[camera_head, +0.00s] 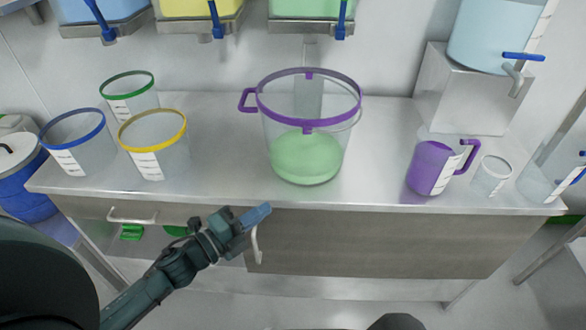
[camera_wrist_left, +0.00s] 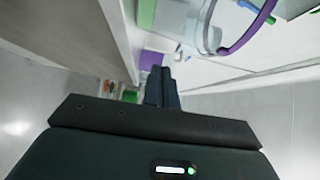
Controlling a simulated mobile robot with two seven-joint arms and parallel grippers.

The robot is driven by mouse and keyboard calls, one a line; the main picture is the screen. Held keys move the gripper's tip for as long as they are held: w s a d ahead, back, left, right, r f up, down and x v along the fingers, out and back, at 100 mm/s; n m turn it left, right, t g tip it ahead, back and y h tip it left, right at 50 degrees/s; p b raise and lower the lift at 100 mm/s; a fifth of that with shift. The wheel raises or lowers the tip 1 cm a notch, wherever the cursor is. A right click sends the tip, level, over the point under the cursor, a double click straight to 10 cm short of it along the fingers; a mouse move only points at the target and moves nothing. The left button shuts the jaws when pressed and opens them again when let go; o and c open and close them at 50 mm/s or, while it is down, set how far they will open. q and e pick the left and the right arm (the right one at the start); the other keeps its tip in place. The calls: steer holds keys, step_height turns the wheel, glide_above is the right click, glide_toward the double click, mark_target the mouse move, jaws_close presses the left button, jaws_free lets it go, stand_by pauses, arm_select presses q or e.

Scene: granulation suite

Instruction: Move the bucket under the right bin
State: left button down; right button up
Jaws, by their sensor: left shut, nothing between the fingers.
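The clear bucket (camera_head: 308,160) with a purple rim and side handle stands upright on the steel counter, holding green contents. The green right bin (camera_head: 309,8) hangs on the wall, cut by the top edge of the head view; the bucket appears below it in the picture. My left gripper (camera_head: 258,214) is shut and empty, low at the counter's front edge, in front of and left of the bucket, apart from it. In the left wrist view its fingers (camera_wrist_left: 162,88) are together, and part of a purple rim (camera_wrist_left: 248,36) shows at upper right. My right gripper is not in view.
Yellow (camera_head: 200,8) and blue (camera_head: 100,10) bins hang to the left. Buckets with green, blue and yellow rims (camera_head: 152,150) crowd the counter's left. A purple jug (camera_head: 429,170), clear beakers and a boxed blue vessel (camera_head: 490,35) stand right. A drawer handle (camera_head: 257,245) is near my gripper.

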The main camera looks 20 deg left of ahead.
arm_select(q)
steer(key=shift+w+a+p+x, duration=0.25)
steer(key=shift+a+x, duration=0.1)
steer(key=shift+x, duration=1.7)
steer(key=shift+w+a+p+x, duration=0.15)
steer(key=shift+a+p+x, duration=0.2)
steer(key=shift+x, duration=1.7)
steer(key=shift+w+a+p+x, duration=0.2)
steer(key=shift+a+x, duration=0.2)
steer(key=shift+x, duration=1.65)
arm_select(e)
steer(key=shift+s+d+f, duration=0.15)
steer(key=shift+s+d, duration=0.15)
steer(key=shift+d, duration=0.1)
arm_select(q)
steer(key=shift+w, duration=0.1)
